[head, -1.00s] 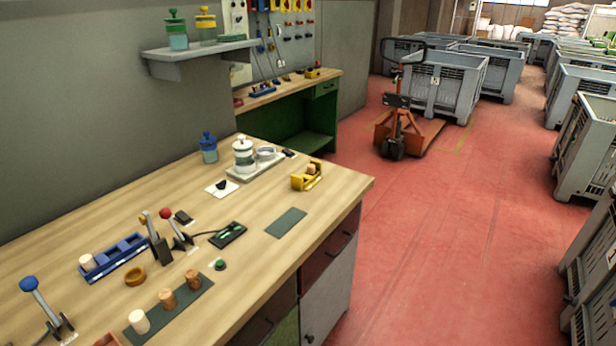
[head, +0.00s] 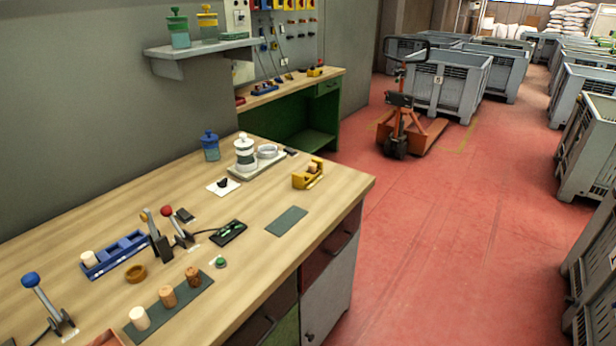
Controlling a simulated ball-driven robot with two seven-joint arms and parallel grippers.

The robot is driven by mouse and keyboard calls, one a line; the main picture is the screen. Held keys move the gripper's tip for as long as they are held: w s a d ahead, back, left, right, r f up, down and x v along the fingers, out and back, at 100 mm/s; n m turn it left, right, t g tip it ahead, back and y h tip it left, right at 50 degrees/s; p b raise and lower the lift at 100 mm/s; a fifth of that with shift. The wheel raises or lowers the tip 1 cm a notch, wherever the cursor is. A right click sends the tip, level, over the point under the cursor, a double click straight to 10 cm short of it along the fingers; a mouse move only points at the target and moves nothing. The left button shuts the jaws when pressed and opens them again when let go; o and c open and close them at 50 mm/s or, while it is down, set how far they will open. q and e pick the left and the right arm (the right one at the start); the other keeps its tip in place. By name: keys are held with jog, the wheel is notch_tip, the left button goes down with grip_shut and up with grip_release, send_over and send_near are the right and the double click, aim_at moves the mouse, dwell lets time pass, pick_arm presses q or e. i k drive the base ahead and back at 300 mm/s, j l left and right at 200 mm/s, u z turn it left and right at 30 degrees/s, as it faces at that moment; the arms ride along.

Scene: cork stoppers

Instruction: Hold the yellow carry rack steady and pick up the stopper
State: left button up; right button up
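The yellow carry rack (head: 301,180) stands near the far right end of the wooden workbench. A light brown cork stopper (head: 312,169) sits in it. Three more stoppers stand in a row on a dark mat near the front: a pale one (head: 139,318), a tan one (head: 167,296) and a brown one (head: 192,276). Another pale stopper (head: 88,258) sits in the left end of a blue rack (head: 113,256). Neither of my grippers is in view.
Levers with blue (head: 31,280), orange and red knobs stand on the bench. A white-and-dark jar (head: 245,154) on a tray and a blue jar (head: 210,146) are at the back. An empty dark mat (head: 286,221) lies before the yellow rack, by the bench's right edge.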

aim_at(312, 167)
jog(key=u, duration=0.4)
jog(key=i+l+u, duration=0.2)
jog(key=u, duration=0.15)
jog(key=i+l+u, duration=0.1)
jog(key=l+u, duration=0.25)
jog(key=i+l+u, duration=0.15)
jog(key=l+u, duration=0.15)
